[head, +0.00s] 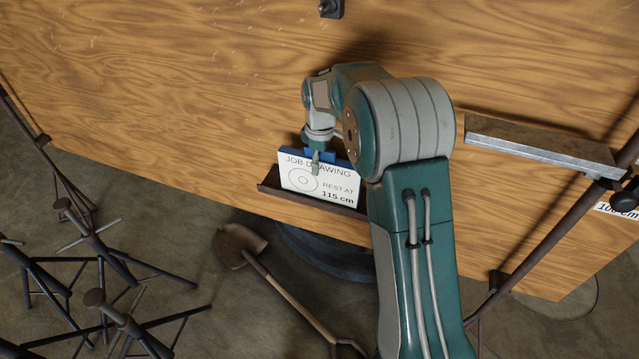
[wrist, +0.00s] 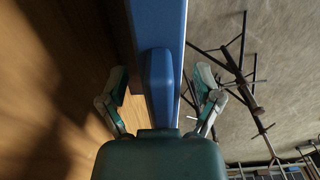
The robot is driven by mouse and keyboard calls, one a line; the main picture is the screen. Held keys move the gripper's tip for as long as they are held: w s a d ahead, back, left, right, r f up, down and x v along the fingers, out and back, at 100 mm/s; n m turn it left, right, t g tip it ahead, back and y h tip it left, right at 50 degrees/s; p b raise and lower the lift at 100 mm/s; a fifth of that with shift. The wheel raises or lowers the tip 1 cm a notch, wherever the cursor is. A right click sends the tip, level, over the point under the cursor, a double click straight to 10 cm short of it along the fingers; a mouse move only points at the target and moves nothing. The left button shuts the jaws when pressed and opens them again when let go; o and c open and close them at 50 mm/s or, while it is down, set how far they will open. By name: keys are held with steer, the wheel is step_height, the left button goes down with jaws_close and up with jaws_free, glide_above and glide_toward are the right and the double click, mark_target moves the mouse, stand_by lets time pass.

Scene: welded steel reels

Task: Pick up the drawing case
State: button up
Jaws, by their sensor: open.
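The drawing case (head: 306,182) is a flat blue case with a white front reading JOB DRAWING and REST AT 115 cm. It stands tilted in the head view on a dark ledge (head: 268,187) against a wooden panel. In the wrist view its blue top edge (wrist: 160,22) and a rounded blue part, maybe a handle, lie between my fingers. My gripper (head: 316,163) is at the case's top edge, with one finger in front of the white face. It is open, a finger on each side, with gaps visible in the wrist view (wrist: 162,82).
The wooden panel (head: 180,80) is close behind the case. A board with a metal edge (head: 540,145) juts out at right, beside a brown post. A shovel (head: 240,245) and dark metal stands (head: 95,240) are below and left. A dark round base sits below the ledge.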

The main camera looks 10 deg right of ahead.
steer(key=shift+a, duration=0.1)
jaws_close()
